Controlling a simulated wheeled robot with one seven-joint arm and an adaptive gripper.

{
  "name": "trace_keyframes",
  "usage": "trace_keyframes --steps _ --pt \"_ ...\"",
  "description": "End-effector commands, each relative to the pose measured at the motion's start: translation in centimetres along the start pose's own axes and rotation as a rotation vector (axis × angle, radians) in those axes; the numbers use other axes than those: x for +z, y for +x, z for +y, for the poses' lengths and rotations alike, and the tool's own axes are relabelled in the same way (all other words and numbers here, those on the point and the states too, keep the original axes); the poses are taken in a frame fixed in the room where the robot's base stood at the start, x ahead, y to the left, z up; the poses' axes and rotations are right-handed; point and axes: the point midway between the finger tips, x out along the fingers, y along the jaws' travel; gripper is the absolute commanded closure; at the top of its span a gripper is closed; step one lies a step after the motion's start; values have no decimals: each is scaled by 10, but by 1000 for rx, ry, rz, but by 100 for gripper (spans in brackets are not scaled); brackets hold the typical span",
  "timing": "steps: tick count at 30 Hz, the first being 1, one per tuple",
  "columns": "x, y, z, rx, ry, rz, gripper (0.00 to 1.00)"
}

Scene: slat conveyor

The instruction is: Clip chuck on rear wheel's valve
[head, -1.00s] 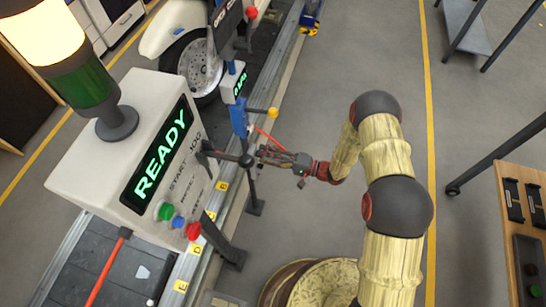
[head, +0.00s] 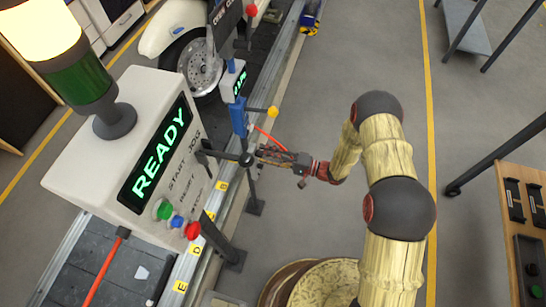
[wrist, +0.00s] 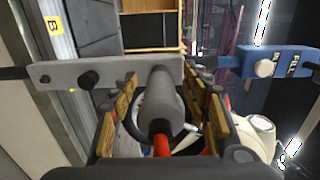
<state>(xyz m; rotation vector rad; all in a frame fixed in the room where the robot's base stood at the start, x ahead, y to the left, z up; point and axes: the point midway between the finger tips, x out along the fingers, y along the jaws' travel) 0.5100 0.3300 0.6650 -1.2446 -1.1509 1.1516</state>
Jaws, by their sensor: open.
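The chuck (wrist: 160,102) is a grey cylinder with a red hose (wrist: 162,146) at its near end. It sits at a grey bracket bar (wrist: 65,76) in the wrist view. My gripper (wrist: 162,88) is open, with its wooden-padded fingers on either side of the chuck; a gap shows on both sides. In the head view my gripper (head: 260,154) is at the stand beside the conveyor, and the chuck is too small to make out.
A control box (head: 130,150) reading READY stands left of my gripper, with coloured buttons. A blue unit (head: 239,118) with a yellow knob is just beyond the gripper. The conveyor edge (head: 222,190) runs alongside.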

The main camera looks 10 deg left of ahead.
Motion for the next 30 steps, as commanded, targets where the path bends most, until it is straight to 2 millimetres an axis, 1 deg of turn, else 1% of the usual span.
trace_keyframes --steps 4,27,28,30 --pt "0 0 0 0 0 0 54" --pt "0 0 0 0 0 0 98" --pt "0 0 0 0 0 0 100" --pt "0 0 0 0 0 0 100"
